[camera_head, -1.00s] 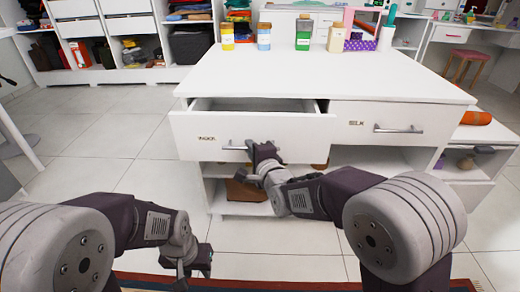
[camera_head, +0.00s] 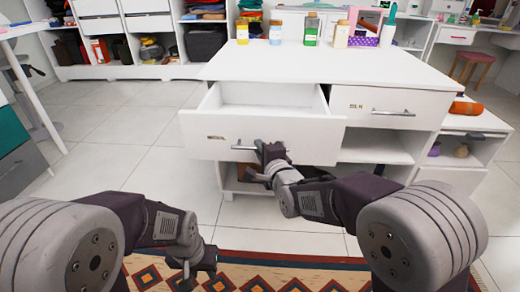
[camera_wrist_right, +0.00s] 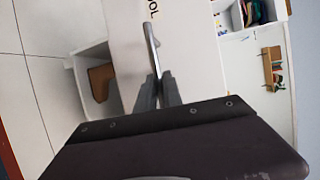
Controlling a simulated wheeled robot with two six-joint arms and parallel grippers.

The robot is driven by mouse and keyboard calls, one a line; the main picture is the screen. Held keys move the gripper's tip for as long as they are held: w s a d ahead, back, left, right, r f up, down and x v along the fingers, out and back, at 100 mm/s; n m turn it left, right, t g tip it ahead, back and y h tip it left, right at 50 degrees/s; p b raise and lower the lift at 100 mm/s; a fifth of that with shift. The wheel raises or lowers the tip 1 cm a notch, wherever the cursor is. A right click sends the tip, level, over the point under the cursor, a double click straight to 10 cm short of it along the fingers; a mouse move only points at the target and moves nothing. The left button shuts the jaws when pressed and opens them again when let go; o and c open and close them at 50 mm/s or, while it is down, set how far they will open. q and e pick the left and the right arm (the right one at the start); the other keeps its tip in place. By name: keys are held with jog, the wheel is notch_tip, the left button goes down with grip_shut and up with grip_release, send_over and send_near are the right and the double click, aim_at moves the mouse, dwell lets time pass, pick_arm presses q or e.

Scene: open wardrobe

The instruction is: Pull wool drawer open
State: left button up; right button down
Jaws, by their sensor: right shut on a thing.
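The wool drawer (camera_head: 215,150) is the left drawer of the white table and stands well open, its empty-looking inside showing from above. Part of its label, "OOL", reads in the right wrist view, where the drawer front (camera_wrist_right: 190,50) also shows. My right gripper (camera_head: 266,150) is shut on the drawer's metal bar handle (camera_head: 242,148), near the handle's right end. In the right wrist view the fingers (camera_wrist_right: 157,90) close around the handle (camera_wrist_right: 151,38). My left gripper (camera_head: 192,275) hangs low over the rug, away from the drawer; its jaw gap is unclear.
The silk drawer (camera_head: 388,105) beside it is shut. Several bottles stand along the back of the white tabletop (camera_head: 310,68). A brown item (camera_wrist_right: 100,82) sits on the shelf below. A patterned rug (camera_head: 250,270) lies in front; tiled floor (camera_head: 110,120) is clear at left.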

jog(key=c, duration=1.8)
grip_release()
jog(key=shift+o, duration=0.2)
jog(key=p+v, duration=0.3)
jog(key=v, duration=0.6)
jog(key=shift+p, duration=0.3)
jog(key=shift+d+r, duration=0.1)
